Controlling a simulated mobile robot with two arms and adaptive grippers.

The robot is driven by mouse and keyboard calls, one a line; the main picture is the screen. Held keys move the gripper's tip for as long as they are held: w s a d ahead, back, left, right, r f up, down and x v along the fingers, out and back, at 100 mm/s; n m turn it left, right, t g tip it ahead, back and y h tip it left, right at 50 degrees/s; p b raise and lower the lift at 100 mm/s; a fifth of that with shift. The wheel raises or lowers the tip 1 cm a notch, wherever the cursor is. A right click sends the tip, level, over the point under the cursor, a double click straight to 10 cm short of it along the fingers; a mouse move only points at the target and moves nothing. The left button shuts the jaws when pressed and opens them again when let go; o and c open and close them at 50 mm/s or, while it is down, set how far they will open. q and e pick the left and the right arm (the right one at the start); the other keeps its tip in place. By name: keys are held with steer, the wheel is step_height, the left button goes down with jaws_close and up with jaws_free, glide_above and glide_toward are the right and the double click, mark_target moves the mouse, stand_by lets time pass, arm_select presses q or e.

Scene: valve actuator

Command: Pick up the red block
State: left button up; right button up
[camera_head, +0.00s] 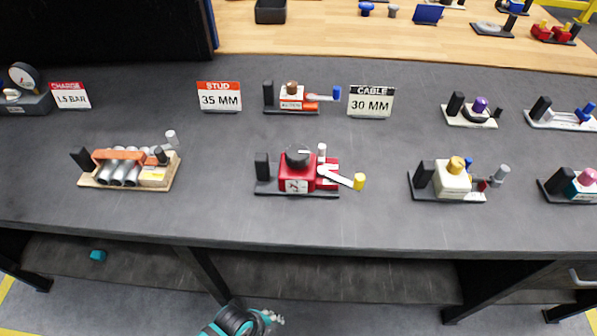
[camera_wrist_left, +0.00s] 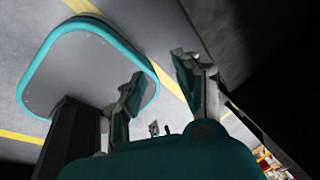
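The red block (camera_head: 290,181) stands on a black base plate near the front middle of the dark bench. It has a black knob on top, a white label in front and a pale lever with a yellow tip pointing right. A black upright stands at its left. My left gripper (camera_wrist_left: 159,70) shows in the left wrist view with its two fingers apart and nothing between them. Floor lies beyond it. A teal and black part of my arm shows at the bottom of the head view, below the bench edge and well apart from the block. My right gripper is not seen.
An orange-topped device with grey cylinders (camera_head: 122,172) stands left of the block. A cream block device (camera_head: 452,180) stands right. Behind are the STUD sign (camera_head: 219,97), an orange device (camera_head: 297,98) and the CABLE sign (camera_head: 370,102). The bench front (camera_head: 200,225) is clear.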

arm_select(q)
steer(key=w+d+r+m+t+h, duration=0.2)
steer(key=d+r+m, duration=0.3)
steer(key=r, duration=0.7)
steer(key=w+d+r+m+t+h, duration=0.2)
steer(key=d+r+m, duration=0.35)
steer(key=r, duration=0.75)
steer(key=w+d+r+m+t+h, duration=0.1)
steer(key=w+d+r+m, duration=0.2)
steer(key=r+m, duration=0.7)
steer(key=n+t+y, duration=0.6)
steer(key=n+y, duration=0.1)
steer(key=y, duration=0.1)
glide_toward(260, 161)
steer(key=x, duration=1.2)
steer(key=shift+s+t, duration=0.1)
steer(key=shift+t, duration=0.2)
